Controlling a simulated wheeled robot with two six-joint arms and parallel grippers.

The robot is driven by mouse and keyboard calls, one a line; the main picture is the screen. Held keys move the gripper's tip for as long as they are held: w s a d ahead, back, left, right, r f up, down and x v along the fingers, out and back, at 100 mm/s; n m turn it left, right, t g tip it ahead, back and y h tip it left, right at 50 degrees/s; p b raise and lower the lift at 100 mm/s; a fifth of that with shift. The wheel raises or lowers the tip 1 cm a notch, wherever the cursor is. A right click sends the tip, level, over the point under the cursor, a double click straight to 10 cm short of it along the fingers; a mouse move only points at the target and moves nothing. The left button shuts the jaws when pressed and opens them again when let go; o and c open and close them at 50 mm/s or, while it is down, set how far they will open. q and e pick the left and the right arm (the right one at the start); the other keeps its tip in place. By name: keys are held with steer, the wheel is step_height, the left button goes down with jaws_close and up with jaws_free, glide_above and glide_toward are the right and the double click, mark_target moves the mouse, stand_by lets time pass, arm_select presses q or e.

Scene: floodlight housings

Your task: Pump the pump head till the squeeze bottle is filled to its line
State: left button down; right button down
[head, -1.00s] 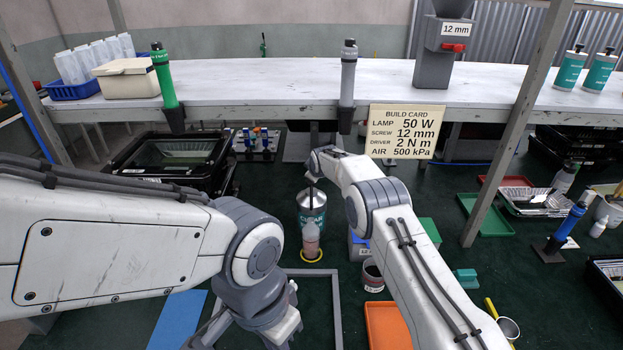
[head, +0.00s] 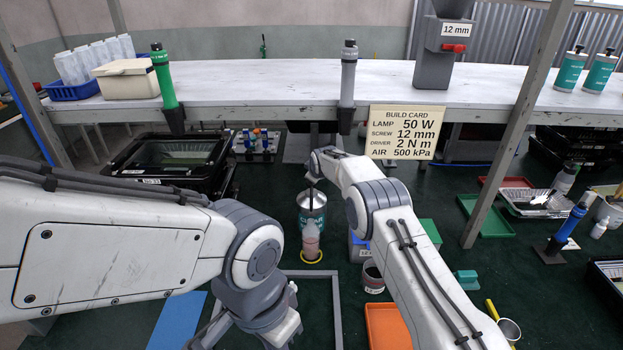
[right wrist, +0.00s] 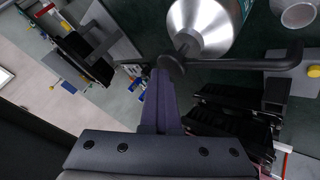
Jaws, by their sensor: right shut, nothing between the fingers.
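A pump bottle with a silver shoulder and teal label (head: 312,202) stands on the dark green bench in the head view. In the right wrist view its silver shoulder (right wrist: 205,28) is close, with a black pump head (right wrist: 171,66) and bent spout. The squeeze bottle (head: 311,242), clear with pinkish liquid, stands in front of it on a yellow ring (head: 312,258); its fill line is too small to make out. My right gripper (right wrist: 160,76) is shut and empty, its tips at the pump head; I cannot tell whether they touch. My left gripper (head: 268,338) is low at the frame's bottom, fingers mostly hidden.
A grey frame (head: 336,305) and blue mat (head: 178,320) lie in front. A tin (head: 373,277) and orange tray (head: 387,325) are at right of the bottles, near my right arm. A build card (head: 404,132) hangs from the shelf (head: 260,75). Black housings (head: 175,160) stand at left.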

steer(key=shift+r+p, duration=0.3)
steer(key=shift+r, duration=0.75)
steer(key=shift+r, duration=0.15)
step_height(320, 180, up, 5)
steer(key=shift+f+p, duration=0.1)
steer(key=shift+p, duration=1.15)
